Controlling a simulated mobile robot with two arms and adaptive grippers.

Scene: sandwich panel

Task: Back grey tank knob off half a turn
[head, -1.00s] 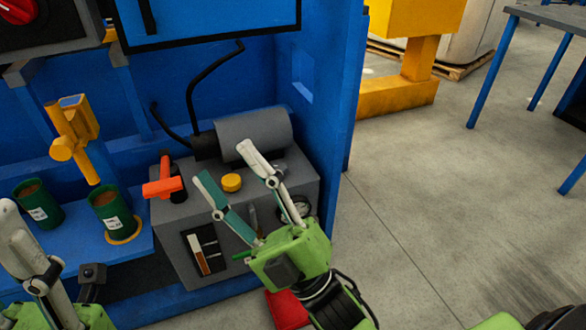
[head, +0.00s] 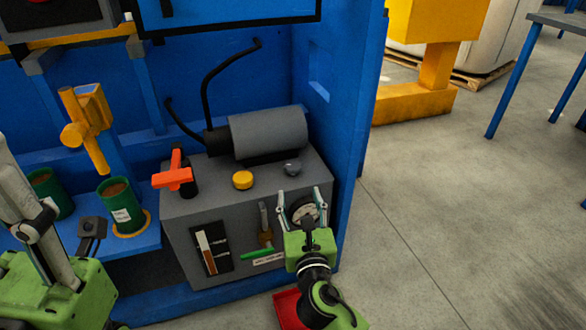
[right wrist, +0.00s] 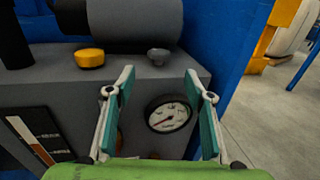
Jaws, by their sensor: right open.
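The grey tank (head: 180,215) is a box with a grey cylinder on top. A small grey knob (head: 292,168) sits on its top near the right front corner. It also shows in the right wrist view (right wrist: 158,57), just beyond the fingertips. My right gripper (head: 300,192) is open and empty in front of the tank, its fingers pointing at the knob and apart from it. In the right wrist view the open fingers (right wrist: 159,72) frame the space just before the knob. My left gripper (head: 30,200) is at the left edge, only partly in view; its opening cannot be told.
A yellow cap (head: 243,180) and a red-orange handle (head: 173,178) stand left of the knob. A round gauge (right wrist: 168,114) and a green-handled lever (head: 258,253) are on the tank's front. A blue wall (head: 350,150) rises close on the right.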

